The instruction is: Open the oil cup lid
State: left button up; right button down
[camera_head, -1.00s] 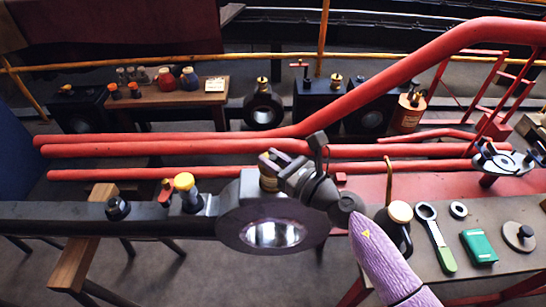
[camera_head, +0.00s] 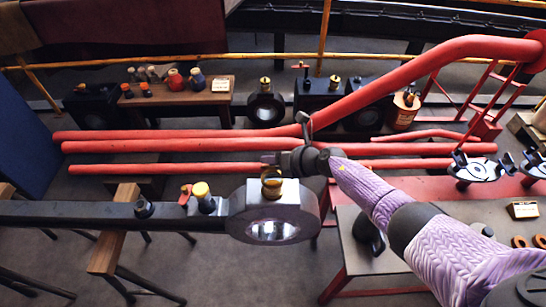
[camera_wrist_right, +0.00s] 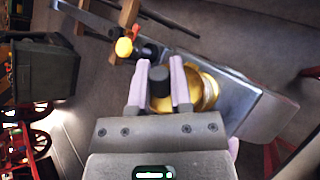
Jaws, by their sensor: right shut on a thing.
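The brass oil cup (camera_head: 271,188) stands on top of the thick round end of the dark steel rod (camera_head: 235,220). It also shows in the right wrist view (camera_wrist_right: 207,92), just beyond my fingers. My right gripper (camera_head: 270,160) comes in from the right, at the top of the cup. In the right wrist view its two pale fingers (camera_wrist_right: 160,85) are closed on a small dark knob (camera_wrist_right: 160,80) beside the brass rim. Whether the lid is raised I cannot tell clearly. My left gripper is not in view.
A yellow-capped fitting (camera_head: 201,190) and a red lever (camera_head: 186,194) sit on the rod to the left. Red pipes (camera_head: 180,146) run behind it. A grey-topped bench (camera_head: 365,262) stands at the right, partly behind my right arm.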

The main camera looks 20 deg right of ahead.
jog(key=shift+w+d+m+g+b, duration=0.2)
jog(key=shift+w+m+g+b, duration=0.25)
jog(key=shift+g, duration=0.25)
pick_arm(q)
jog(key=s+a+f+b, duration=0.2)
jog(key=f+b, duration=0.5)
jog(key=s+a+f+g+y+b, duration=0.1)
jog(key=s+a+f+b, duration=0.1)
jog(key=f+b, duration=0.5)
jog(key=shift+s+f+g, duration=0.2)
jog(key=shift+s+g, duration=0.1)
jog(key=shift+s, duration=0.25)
pick_arm(e)
jog(key=w+m+g, duration=0.1)
jog(key=m+g+y, duration=0.1)
jog(key=g, duration=0.1)
jog(key=w+m+g, duration=0.1)
jog(key=g, duration=0.1)
jog(key=shift+w+d+f, duration=0.3)
jog(key=shift+w+d, duration=0.05)
jog(key=c, duration=0.5)
grip_release()
jog(key=shift+c, duration=0.2)
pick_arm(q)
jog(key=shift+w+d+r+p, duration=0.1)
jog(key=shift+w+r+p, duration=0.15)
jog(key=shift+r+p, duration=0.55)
pick_arm(e)
jog(key=v, duration=1)
jog(key=shift+w, duration=0.2)
